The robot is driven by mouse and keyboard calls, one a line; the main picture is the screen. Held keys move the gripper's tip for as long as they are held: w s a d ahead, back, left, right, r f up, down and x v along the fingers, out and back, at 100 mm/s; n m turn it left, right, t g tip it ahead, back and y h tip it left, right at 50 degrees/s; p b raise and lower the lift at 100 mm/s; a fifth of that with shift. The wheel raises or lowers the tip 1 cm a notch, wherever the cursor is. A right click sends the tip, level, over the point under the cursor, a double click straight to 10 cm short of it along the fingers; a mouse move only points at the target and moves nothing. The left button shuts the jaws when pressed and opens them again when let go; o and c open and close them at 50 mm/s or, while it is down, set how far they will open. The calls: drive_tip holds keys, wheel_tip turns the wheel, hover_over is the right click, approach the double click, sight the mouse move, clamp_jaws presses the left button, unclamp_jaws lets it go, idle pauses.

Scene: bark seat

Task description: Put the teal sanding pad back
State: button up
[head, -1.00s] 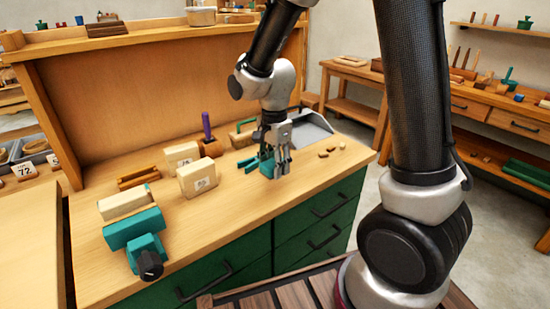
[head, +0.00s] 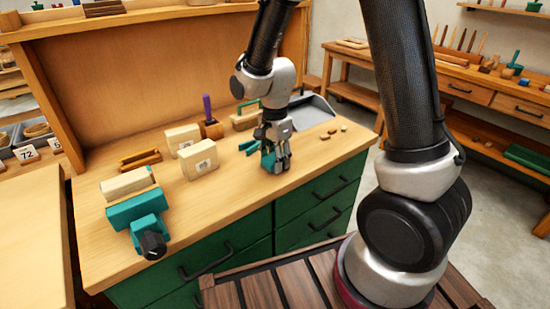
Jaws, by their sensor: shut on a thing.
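The teal sanding pad (head: 267,161) is a small block on the right part of the light wooden bench top (head: 225,172). My gripper (head: 274,165) points down over it and is shut on it, with the fingers at its sides. The fingers hide part of the pad. The pad appears to be at the bench surface; I cannot tell whether it is lifted clear.
A small teal item (head: 248,147) lies just left of my gripper. Small wooden bits (head: 326,135) lie right. The front middle is clear.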

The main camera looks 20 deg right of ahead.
drive_tip(key=shift+f, duration=0.25)
idle(0.4)
drive_tip(key=o, duration=1)
drive_tip(key=shift+o, duration=0.2)
drive_tip(key=o, duration=0.3)
drive_tip(key=shift+o, duration=0.2)
drive_tip(key=shift+r, duration=3.5)
